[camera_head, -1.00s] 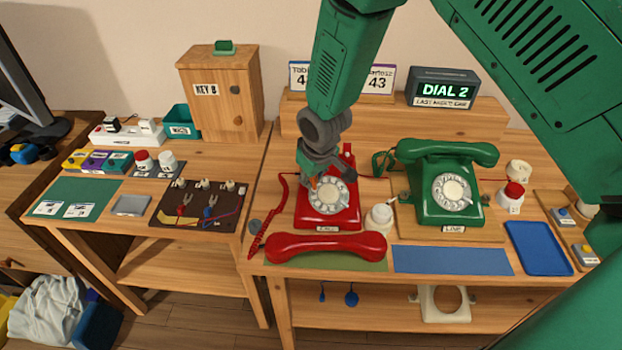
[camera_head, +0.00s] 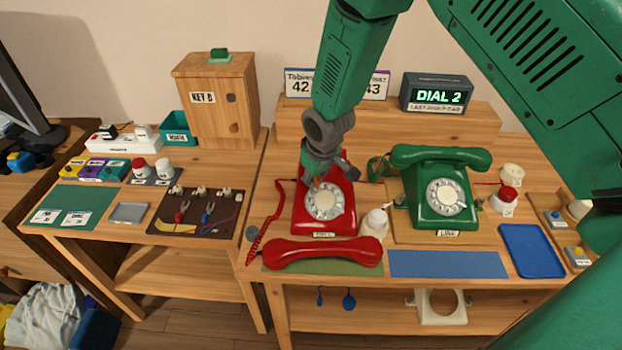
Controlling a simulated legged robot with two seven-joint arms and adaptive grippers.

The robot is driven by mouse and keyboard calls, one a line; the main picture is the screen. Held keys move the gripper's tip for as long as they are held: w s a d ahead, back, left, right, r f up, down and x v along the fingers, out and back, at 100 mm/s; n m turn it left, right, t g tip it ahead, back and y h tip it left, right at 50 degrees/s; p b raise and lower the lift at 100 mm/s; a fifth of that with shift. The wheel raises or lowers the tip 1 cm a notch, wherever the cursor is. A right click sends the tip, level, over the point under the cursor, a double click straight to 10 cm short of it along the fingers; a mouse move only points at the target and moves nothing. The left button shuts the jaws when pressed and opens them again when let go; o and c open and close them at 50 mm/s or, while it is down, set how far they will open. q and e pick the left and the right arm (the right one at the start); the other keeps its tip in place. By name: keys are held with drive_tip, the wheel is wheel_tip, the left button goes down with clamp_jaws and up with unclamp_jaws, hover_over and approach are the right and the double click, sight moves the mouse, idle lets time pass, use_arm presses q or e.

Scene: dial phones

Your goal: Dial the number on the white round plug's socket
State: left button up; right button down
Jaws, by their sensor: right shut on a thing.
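The red rotary phone (camera_head: 322,222) stands on the right table, its red handset (camera_head: 323,253) lying in front of it. My right gripper (camera_head: 317,184) points down at the upper left of the red phone's white dial (camera_head: 325,202). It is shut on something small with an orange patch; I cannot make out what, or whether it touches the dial. The green rotary phone (camera_head: 440,195) stands to the right with its handset on top. A white power strip (camera_head: 127,137) with a black and a white plug is at the back left; its socket numbers are unreadable. My left gripper is out of view.
A display (camera_head: 437,93) reads "DIAL 2". A white round-topped item (camera_head: 375,222) stands between the phones. A dark board (camera_head: 196,209) with small white plugs and wires lies on the left table. A blue mat (camera_head: 448,264) and blue tray (camera_head: 532,250) are clear.

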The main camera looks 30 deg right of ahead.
sight(329, 186)
idle(0.3)
drive_tip(key=shift+s+d+r+p, duration=0.1)
drive_tip(key=shift+d+p, duration=0.2)
drive_tip(key=shift+d, duration=0.3)
drive_tip(key=shift+s+d, duration=0.1)
drive_tip(key=shift+s+d, duration=0.25)
drive_tip(key=shift+d, duration=0.2)
drive_tip(key=shift+s+d+p, duration=0.1)
drive_tip(key=shift+p, duration=0.2)
drive_tip(key=shift+s+d, duration=0.35)
drive_tip(key=shift+s, duration=0.1)
